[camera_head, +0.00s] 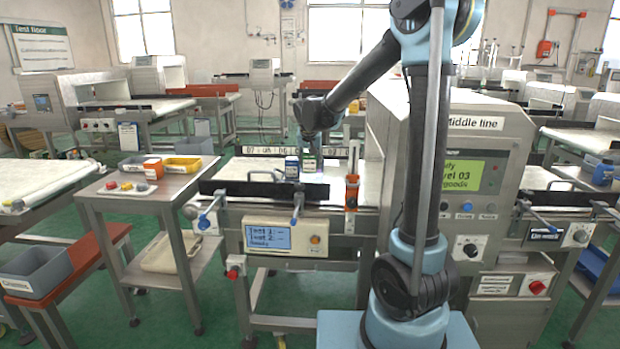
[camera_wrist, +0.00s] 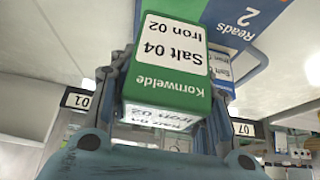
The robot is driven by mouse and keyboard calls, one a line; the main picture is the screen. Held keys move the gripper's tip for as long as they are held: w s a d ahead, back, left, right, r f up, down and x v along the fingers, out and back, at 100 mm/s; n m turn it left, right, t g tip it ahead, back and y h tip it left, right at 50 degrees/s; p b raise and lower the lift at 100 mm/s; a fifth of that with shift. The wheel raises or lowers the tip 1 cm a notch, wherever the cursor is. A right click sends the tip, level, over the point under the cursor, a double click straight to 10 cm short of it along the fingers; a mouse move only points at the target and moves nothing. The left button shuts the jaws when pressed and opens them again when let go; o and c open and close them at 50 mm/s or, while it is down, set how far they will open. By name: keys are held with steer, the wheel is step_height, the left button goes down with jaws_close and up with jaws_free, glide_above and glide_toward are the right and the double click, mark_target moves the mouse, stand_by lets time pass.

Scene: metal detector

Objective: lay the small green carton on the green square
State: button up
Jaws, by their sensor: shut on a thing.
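The small green carton (camera_wrist: 165,88) is held between the two fingers of my gripper (camera_wrist: 168,100). Its white label reads "Salt 04 Iron 02" and its green band "Kornwelde". In the head view the green carton (camera_head: 310,162) is upright under my gripper (camera_head: 309,150), at the conveyor (camera_head: 240,168) of the middle line. I cannot tell whether it touches the belt. A blue carton (camera_head: 292,167) stands close to its left; in the wrist view the blue carton (camera_wrist: 222,66) is partly hidden behind the green one.
A black rail (camera_head: 250,188) runs along the conveyor's front. An orange post (camera_head: 352,188) and the detector housing (camera_head: 465,130) stand to the right. A side table (camera_head: 135,200) with bins is to the left.

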mark_target(310, 172)
steer(key=shift+f, duration=2.75)
steer(key=o, duration=1.1)
steer(key=v, duration=1.2)
